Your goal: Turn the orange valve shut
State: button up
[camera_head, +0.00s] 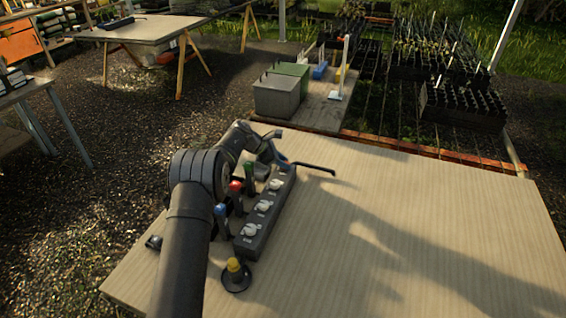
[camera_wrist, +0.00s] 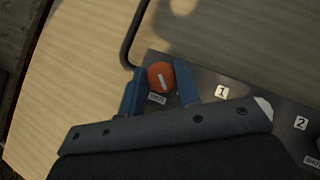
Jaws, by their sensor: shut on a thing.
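The orange valve (camera_wrist: 160,76) is a round knob with a white line, at the end of a dark grey valve box (camera_wrist: 205,95). The line runs slightly tilted, and a small label that seems to read SHUT (camera_wrist: 157,99) lies just below the knob. My gripper (camera_wrist: 160,85) has its blue fingers on either side of the knob and is shut on it. In the head view my gripper (camera_head: 271,153) is at the far end of the valve box (camera_head: 268,229) and hides the orange valve.
Several white knobs (camera_head: 263,206) sit along the box, beside red, green and blue-topped fittings (camera_head: 236,186). A black bent pipe (camera_head: 316,167) leaves the far end. A yellow-topped black piece (camera_head: 234,268) stands near the front. The tabletop (camera_head: 430,230) on the right is clear.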

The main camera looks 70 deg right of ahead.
jog(key=shift+d+m+g+y, duration=0.1)
jog(key=shift+m+g+y, duration=0.3)
jog(key=shift+m+y, duration=0.55)
jog(key=shift+m, duration=0.55)
jog(key=o, duration=1)
jog(key=shift+c, duration=0.2)
jog(key=v, duration=1.2)
jog(key=shift+w+d, duration=0.1)
jog(key=shift+d, duration=0.05)
